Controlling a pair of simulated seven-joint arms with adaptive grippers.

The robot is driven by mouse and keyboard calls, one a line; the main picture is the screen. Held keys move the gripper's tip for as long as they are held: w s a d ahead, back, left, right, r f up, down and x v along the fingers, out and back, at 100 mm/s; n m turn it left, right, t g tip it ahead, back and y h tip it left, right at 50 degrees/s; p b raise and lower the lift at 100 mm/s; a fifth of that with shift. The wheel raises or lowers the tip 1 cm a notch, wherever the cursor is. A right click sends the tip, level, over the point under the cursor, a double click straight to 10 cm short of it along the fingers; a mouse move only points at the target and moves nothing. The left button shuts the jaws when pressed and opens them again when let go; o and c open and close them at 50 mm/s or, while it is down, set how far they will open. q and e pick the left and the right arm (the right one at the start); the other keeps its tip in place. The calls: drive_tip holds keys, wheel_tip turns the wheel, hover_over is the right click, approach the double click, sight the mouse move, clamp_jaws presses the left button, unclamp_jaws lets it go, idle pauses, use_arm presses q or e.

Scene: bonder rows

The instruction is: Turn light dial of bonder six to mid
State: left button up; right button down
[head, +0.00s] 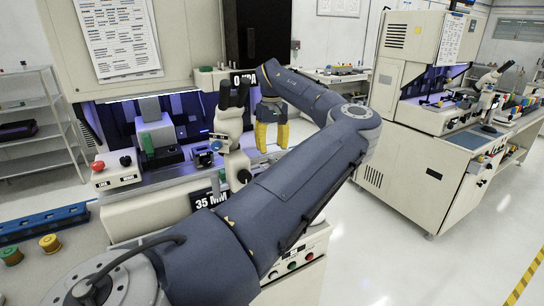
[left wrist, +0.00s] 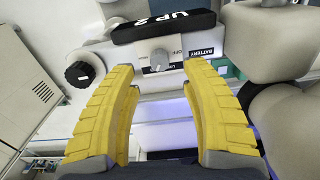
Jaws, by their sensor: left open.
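My left gripper (head: 271,135) has yellow fingers pointing down and hangs beside the white microscope (head: 229,125) of the near cream bonder (head: 190,50). In the left wrist view the gripper (left wrist: 160,78) is open with nothing between its fingers. A grey dial (left wrist: 160,59) on a pale panel shows just beyond the fingertips, between them in the picture, with no visible contact. "OFF" is printed to its right; its other lettering is too small to read surely. A black knob (left wrist: 79,74) sits left of the left finger. No bonder number is readable. My right gripper is not in view.
A black block marked "UP 2" (left wrist: 163,27) lies above the dial, and a "BATTERY" label (left wrist: 206,52) is to its right. Rounded grey microscope parts (left wrist: 285,40) crowd the right. A red button box (head: 115,172) stands left. Another bonder (head: 425,60) stands across the open aisle.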

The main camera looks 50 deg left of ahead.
sight(272, 157)
use_arm(q)
wheel_tip(272, 157, up, 7)
drive_tip(key=shift+f, duration=0.2)
idle(0.6)
